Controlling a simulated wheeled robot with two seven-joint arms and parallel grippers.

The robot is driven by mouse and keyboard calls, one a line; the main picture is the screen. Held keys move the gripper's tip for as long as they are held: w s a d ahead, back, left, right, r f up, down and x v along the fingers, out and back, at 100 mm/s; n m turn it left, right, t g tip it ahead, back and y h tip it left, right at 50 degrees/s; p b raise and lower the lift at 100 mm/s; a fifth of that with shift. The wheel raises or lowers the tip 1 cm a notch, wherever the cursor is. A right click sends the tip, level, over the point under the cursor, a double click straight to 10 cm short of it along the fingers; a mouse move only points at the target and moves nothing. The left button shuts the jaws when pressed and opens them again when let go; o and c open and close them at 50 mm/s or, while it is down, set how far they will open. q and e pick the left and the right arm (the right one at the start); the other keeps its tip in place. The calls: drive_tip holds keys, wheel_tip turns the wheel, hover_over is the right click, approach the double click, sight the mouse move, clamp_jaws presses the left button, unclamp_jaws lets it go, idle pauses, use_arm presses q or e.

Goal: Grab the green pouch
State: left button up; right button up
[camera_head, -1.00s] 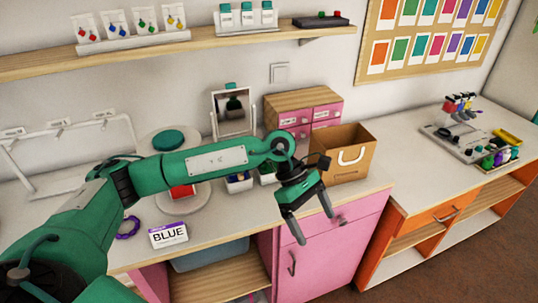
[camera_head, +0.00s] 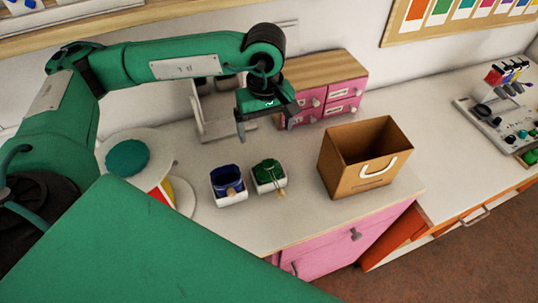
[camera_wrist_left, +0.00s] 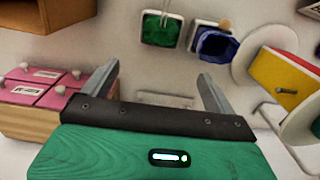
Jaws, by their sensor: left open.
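The green pouch (camera_head: 267,171) sits in a small white holder on the white counter, with a tan tie hanging over its front. It also shows in the left wrist view (camera_wrist_left: 160,31), at the top centre. My left gripper (camera_head: 266,129) is open and empty. It points down above the counter, behind the green pouch and apart from it. In the left wrist view its two fingers (camera_wrist_left: 158,75) are spread, with bare counter between them. My right gripper is not in view.
A blue pouch (camera_head: 227,179) in a similar holder is just left of the green one. A brown paper bag (camera_head: 356,181) stands to the right. Pink drawers (camera_head: 344,96) and a mirror stand (camera_head: 213,130) are behind. A round teal-topped item (camera_head: 127,158) is at left.

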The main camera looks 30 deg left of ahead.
sight(266, 160)
use_arm(q)
wheel_tip(266, 160, down, 8)
drive_tip(key=shift+r+p, duration=0.1)
drive_tip(key=shift+p, duration=1.15)
drive_tip(key=shift+w+a+f, duration=0.1)
drive_tip(key=shift+f, duration=0.35)
wheel_tip(266, 160, down, 4)
drive_tip(key=p, duration=0.3)
drive_tip(key=shift+f, duration=0.5)
drive_tip(key=c, duration=1.1)
